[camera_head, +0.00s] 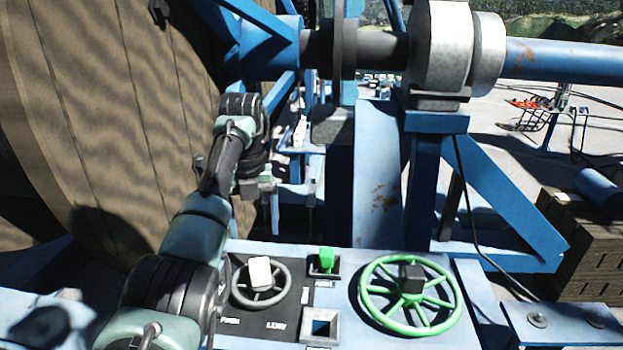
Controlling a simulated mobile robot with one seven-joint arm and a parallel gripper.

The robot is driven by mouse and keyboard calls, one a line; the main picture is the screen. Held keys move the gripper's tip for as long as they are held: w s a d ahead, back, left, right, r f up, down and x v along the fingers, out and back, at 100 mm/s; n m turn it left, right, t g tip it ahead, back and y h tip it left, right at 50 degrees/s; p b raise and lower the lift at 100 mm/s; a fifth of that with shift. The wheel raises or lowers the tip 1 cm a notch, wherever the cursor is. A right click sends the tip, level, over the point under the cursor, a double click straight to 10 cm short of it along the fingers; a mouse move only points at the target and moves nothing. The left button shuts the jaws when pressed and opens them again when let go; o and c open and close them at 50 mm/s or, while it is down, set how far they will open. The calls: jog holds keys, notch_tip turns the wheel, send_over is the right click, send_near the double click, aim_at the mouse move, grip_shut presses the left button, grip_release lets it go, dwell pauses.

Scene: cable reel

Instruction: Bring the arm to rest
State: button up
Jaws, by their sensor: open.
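My arm (195,225) rises from the bottom left of the head view, reaches away from me and bends at its far end beside the large wooden reel. My gripper (271,212) hangs below that bend, pointing down, beyond the control panel's far edge. It is small in the picture. Its jaws are open and I see nothing between them. It is apart from the panel's controls.
The control panel (275,325) carries a grey handwheel (262,283), a green switch (327,259), a square socket (320,326) and a green handwheel (411,294). The wooden reel (110,110) stands close on the left. Blue frame posts (378,180) stand right of the gripper.

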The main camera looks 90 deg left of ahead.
jog(key=shift+r, duration=0.15)
dwell(0.5)
